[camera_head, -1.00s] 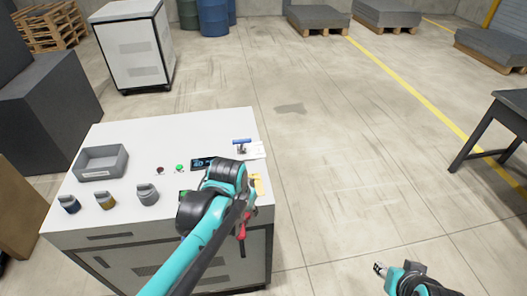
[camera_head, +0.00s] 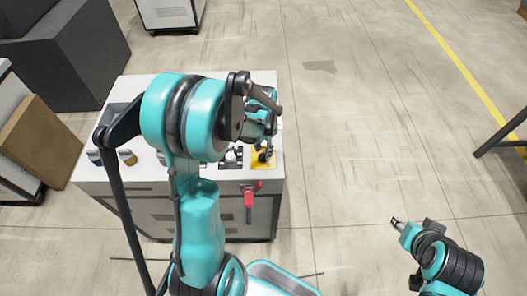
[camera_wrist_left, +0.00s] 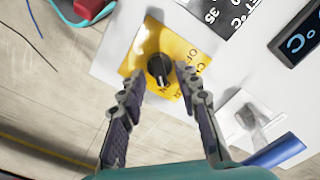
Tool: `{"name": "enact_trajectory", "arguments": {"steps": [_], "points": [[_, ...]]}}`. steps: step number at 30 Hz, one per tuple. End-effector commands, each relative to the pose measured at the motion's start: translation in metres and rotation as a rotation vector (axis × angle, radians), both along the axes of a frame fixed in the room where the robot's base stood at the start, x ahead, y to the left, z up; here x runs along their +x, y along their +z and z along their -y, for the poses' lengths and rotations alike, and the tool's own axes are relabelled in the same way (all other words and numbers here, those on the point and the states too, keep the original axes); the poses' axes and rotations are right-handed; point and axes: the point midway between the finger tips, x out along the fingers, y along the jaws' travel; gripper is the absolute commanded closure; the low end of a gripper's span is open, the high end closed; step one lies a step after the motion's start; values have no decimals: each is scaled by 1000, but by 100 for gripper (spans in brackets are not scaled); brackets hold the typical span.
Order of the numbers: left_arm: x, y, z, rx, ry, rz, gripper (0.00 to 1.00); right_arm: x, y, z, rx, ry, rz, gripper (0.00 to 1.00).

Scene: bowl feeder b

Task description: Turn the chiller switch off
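The chiller switch is a black knob (camera_wrist_left: 159,70) on a yellow plate (camera_wrist_left: 177,47) with black lettering, partly legible, in the left wrist view. The yellow plate (camera_head: 264,162) also shows at the right front of the white cabinet top in the head view. My left gripper (camera_wrist_left: 158,76) is open, with one finger on each side of the knob. Small gaps seem to show between the fingers and the knob; contact is not clear. In the head view my left gripper (camera_head: 262,150) is over the plate. My right gripper (camera_head: 397,222) is over the floor at right, too small to judge.
A red handle (camera_head: 250,196) hangs on the cabinet front below the plate. A label with numbers (camera_wrist_left: 220,12) is beyond. My left arm hides much of the cabinet top.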

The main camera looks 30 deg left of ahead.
Motion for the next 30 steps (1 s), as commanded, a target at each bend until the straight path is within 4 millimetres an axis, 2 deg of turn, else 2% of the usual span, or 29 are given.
{"name": "enact_trajectory", "arguments": {"steps": [4,12,16,30], "points": [[0,-11,0,0,0,0,67,0,-3,0,0,0,0,60],[0,-11,0,0,0,0,67,0,-2,0,0,0,0,60],[0,-11,0,0,0,0,100,0,-2,0,0,0,0,60],[0,-12,0,0,50,0,100,0,-5,0,0,0,0,60]]}}
